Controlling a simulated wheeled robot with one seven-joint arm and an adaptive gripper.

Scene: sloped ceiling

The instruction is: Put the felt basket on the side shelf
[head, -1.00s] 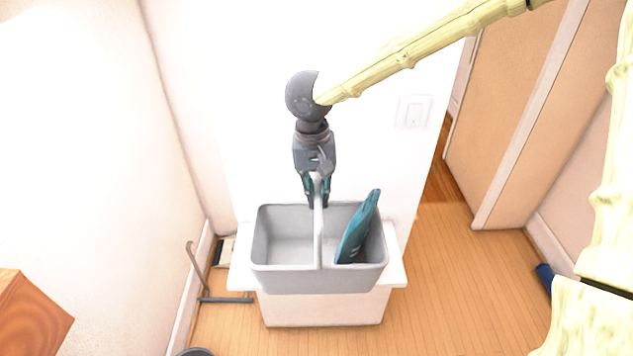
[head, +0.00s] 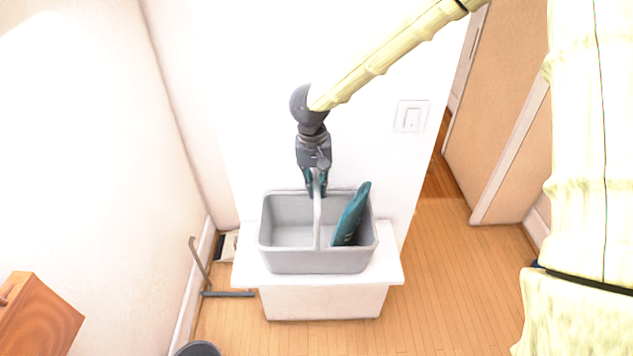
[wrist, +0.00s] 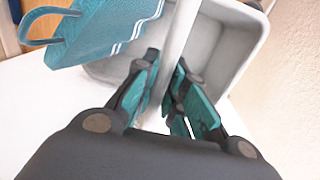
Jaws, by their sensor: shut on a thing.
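The grey felt basket (head: 300,262) is upright over the white side shelf (head: 387,268), with a strip of shelf top showing in front of it. I cannot tell whether its base touches the shelf. My gripper (head: 317,190) is above the basket, pointing down, and is shut on its pale arched handle (head: 318,228). In the wrist view the teal fingers (wrist: 168,105) close around the handle (wrist: 178,45). A teal bag (head: 350,217) with white stripes leans in the basket's right half; it also shows in the wrist view (wrist: 95,35).
A white wall with a light switch (head: 411,117) stands behind the shelf. A grey metal stand (head: 228,294) is on the floor at the left, near a dark round object (head: 198,349). A wooden piece (head: 38,318) juts in at lower left. Open wooden floor (head: 445,285) lies right.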

